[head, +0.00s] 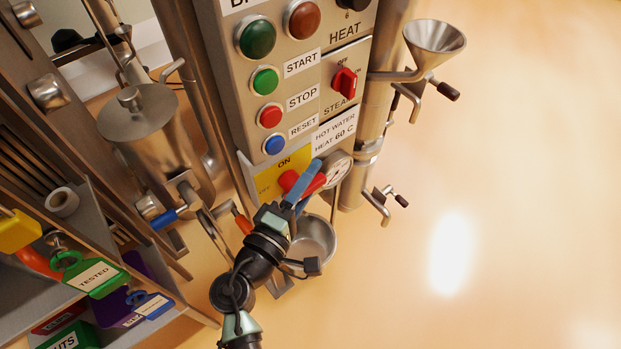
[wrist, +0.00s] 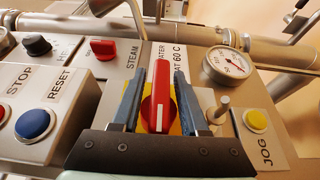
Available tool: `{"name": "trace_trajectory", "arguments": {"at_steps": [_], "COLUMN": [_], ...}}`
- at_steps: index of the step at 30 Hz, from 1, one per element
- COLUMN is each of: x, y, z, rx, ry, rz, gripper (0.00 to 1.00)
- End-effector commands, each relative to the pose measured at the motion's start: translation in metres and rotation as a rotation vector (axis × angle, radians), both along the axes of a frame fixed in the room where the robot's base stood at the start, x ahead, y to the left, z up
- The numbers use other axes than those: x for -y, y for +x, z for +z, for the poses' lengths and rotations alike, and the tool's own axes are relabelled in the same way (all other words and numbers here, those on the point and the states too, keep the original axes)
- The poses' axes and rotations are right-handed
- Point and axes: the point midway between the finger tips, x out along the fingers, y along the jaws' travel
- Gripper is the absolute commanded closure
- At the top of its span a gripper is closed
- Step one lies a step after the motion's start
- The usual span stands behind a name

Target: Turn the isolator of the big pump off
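A red rotary isolator knob (head: 288,180) sits on a yellow plate (head: 266,181) low on the steel control panel. The plate reads ON at its top, with a partly hidden, blurred label at its left. In the wrist view the red knob (wrist: 157,106) has a white line along its handle. My gripper (head: 308,182) has blue fingers and is at the knob. In the wrist view my gripper (wrist: 160,95) is open, with one finger on each side of the knob; I cannot tell whether they touch it. No pump name is readable on the plate.
Above are START (head: 265,80), STOP (head: 270,116) and RESET (head: 275,145) buttons and a red STEAM switch (head: 345,82). A gauge (wrist: 227,65) and yellow JOG button (wrist: 256,121) lie right of the knob. A tag shelf (head: 150,270) stands left; the floor right is clear.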

Motion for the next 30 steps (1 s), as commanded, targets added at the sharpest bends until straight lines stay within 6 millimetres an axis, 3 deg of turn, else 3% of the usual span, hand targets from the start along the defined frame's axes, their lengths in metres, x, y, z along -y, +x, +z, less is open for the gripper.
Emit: {"name": "trace_trajectory", "arguments": {"at_steps": [13, 24, 30], "x": [-0.007, -0.048, -0.064], "y": [-0.008, -0.074, -0.100], "z": [-0.001, -0.002, -0.002], "rx": [0.000, -0.001, 0.000], "ry": [0.000, 0.000, 0.001], "rz": [0.005, 0.010, 0.008], "gripper": [0.47, 0.47, 0.47]}}
